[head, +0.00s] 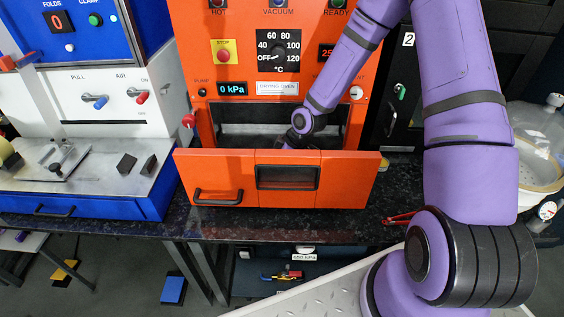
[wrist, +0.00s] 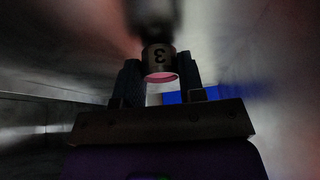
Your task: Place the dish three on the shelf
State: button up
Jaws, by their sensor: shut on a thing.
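In the wrist view, my gripper (wrist: 160,88) is shut on dish three (wrist: 158,58), a small grey cup-like piece marked with a 3 that looks upside down here. A pink rim or disc shows at its near end. The surroundings are dark grey metal walls, inside the oven. In the head view, my purple arm reaches into the orange drying oven (head: 228,182), whose front door is folded down. The gripper and dish are hidden there behind the door and oven front. The shelf (head: 240,138) inside the oven is only partly visible, and I cannot tell whether the dish touches it.
The oven's lowered door stands out over the dark countertop (head: 240,222). A blue-and-white press machine (head: 100,100) is at the left, with small dark blocks near it. A round lidded vessel (head: 540,150) is at the right. The oven walls are close around my gripper.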

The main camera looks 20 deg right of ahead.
jog(key=shift+f, duration=0.15)
jog(key=o, duration=1)
